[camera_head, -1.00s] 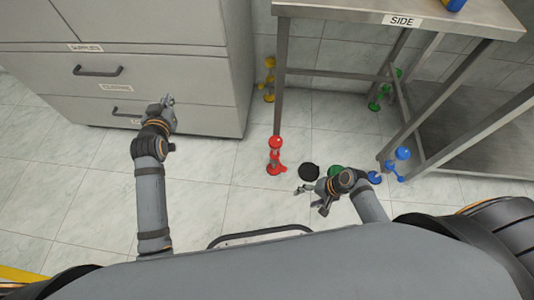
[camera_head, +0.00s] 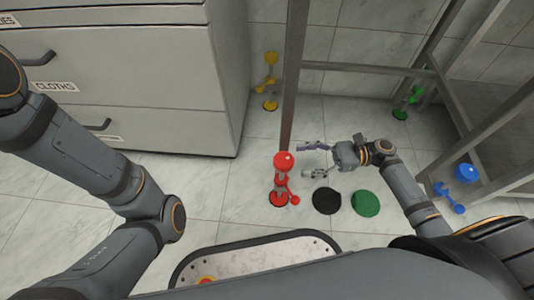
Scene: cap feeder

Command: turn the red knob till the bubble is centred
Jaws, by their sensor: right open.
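The red knob (camera_head: 283,162) tops a red levelling foot (camera_head: 279,194) at the bottom of the table's near left leg. My right gripper (camera_head: 306,160) is open and empty, just to the right of the red knob, with its fingers pointing towards it; I cannot tell whether they touch it. A round green disc (camera_head: 365,203) lies on the floor to the right of the red foot. I cannot make out a bubble in it. My left arm (camera_head: 90,170) crosses the left side, and its gripper is out of the picture.
A black disc (camera_head: 327,201) lies beside the green one. Yellow (camera_head: 270,82), green (camera_head: 407,102) and blue (camera_head: 457,188) feet stand at other legs of the metal table (camera_head: 365,68). A grey drawer cabinet (camera_head: 175,75) stands at the left. Tiled floor lies between.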

